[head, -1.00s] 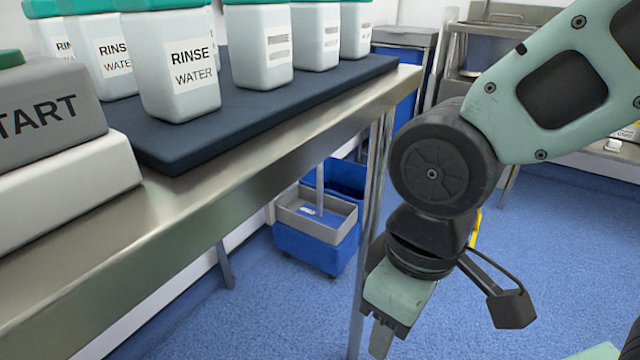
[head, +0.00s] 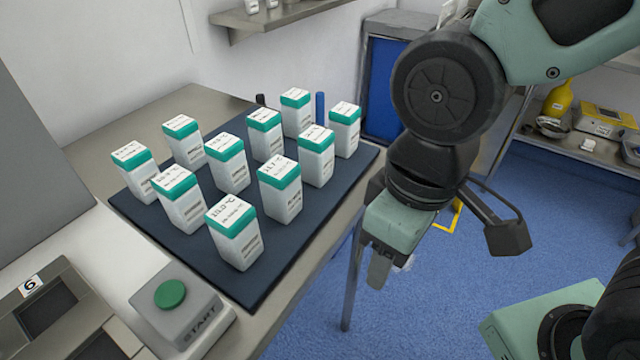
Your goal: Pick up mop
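My gripper (head: 380,270) hangs pointing down beside the right edge of the steel table, over the blue floor. I see it from the side, so its finger gap does not show, and no object is visible at its fingertips. No mop head is visible. A blue upright rod end (head: 320,106) rises behind the bottles at the back of the table; it may be the top of the mop handle, but I cannot be sure. My gripper is to the right of this rod and apart from it in the picture.
Several white bottles with green lids (head: 281,190) stand on a dark mat (head: 255,275) on the table (head: 110,120). A green START button (head: 170,294) is at front left. A blue bin (head: 388,90) and a shelf (head: 575,150) stand behind. Blue floor (head: 440,310) is open at right.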

